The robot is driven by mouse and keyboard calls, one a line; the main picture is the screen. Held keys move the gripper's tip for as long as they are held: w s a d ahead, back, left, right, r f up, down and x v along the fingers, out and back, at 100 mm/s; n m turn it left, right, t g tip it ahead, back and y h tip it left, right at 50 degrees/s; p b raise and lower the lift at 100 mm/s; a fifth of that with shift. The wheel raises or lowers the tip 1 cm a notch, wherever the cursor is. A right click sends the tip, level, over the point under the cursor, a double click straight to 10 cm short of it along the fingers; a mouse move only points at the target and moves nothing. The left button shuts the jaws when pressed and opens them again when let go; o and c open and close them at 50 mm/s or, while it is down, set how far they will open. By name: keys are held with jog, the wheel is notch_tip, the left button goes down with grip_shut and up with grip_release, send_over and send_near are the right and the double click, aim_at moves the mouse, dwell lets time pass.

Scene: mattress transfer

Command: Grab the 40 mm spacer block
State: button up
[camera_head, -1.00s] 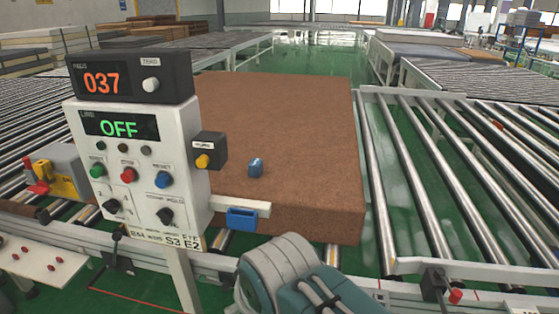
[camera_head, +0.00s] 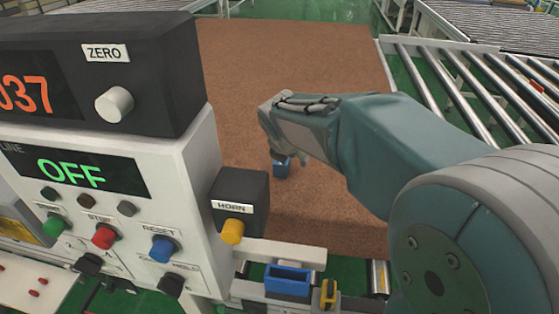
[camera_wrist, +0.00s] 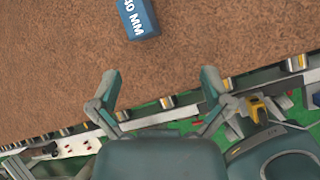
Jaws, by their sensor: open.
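The blue spacer block (camera_wrist: 138,18) lies on the brown mattress (camera_wrist: 50,70), and white lettering ending in "0 MM" shows on its top in the wrist view. In the head view the block (camera_head: 283,168) is partly hidden behind my gripper (camera_head: 284,150). In the wrist view my gripper (camera_wrist: 159,90) has its two fingers spread wide with nothing between them. The block sits beyond the fingertips, toward the upper edge of that view and a little left of centre, apart from both fingers.
The control panel (camera_head: 100,215) with its black horn box (camera_head: 240,195) stands close on the left. A blue holder (camera_head: 288,282) is on a rail at the mattress's near edge. A roller conveyor (camera_head: 470,90) lies to the right. The mattress top is otherwise clear.

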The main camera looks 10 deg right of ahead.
jog(key=w+f+n, duration=0.2)
jog(key=w+f, duration=0.1)
jog(key=w+f+n, duration=0.2)
jog(key=w+f, duration=0.2)
jog(key=shift+d+n, duration=0.1)
jog(key=shift+n, duration=0.3)
jog(key=x, duration=0.5)
jog(key=shift+w+r, duration=0.1)
jog(key=shift+w, duration=0.15)
jog(key=shift+c, duration=0.3)
jog(key=c, duration=1.2)
